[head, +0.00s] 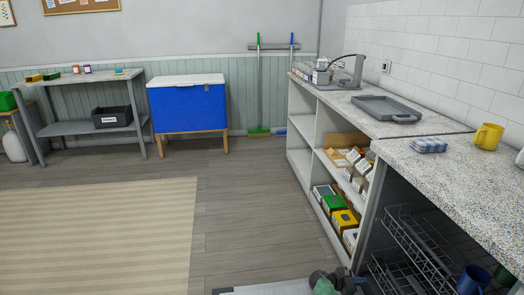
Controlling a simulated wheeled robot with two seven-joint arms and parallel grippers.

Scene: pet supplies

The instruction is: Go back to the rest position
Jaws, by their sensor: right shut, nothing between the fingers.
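The task names no object apart from my own arms. A small part of my right arm and gripper (338,281) shows at the bottom edge in the head view, right of centre, beside the lower front of the counter. The gripper is shut with nothing held, and much of it is cut off by the frame. My left gripper is not in view.
A speckled counter (440,155) runs along the right, with a grey tray (388,109), yellow mug (488,136) and folded checked cloth (429,145). Below are shelved boxes (344,219) and a wire rack (415,250). A blue cabinet (187,108) stands behind.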

